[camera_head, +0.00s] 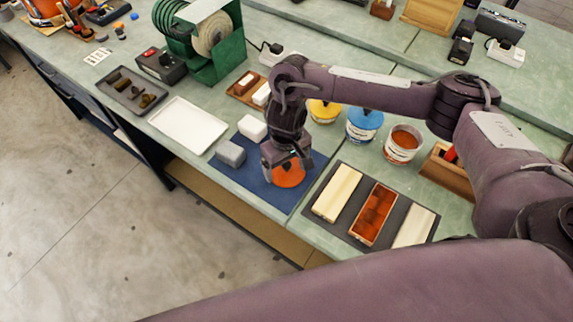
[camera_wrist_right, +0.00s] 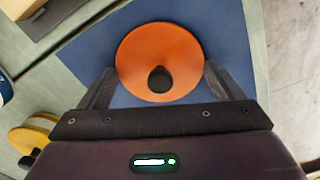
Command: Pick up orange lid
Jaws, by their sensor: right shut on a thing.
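The orange lid (camera_head: 289,175) is a round disc on the blue mat (camera_head: 254,183), partly hidden by my right gripper (camera_head: 285,162) in the head view. In the right wrist view, the orange lid (camera_wrist_right: 158,50) shows a dark knob (camera_wrist_right: 160,79) near its lower part. My right gripper (camera_wrist_right: 155,88) has one dark finger on each side of the lid's near edge and is shut on the lid. I cannot tell whether the lid touches the mat. My left gripper is not in view.
A grey block (camera_head: 230,154) and a white block (camera_head: 252,128) are left of the gripper. Yellow (camera_head: 323,112), blue (camera_head: 364,124) and red-labelled (camera_head: 402,146) tubs stand behind. An empty white tray (camera_head: 189,125) lies left.

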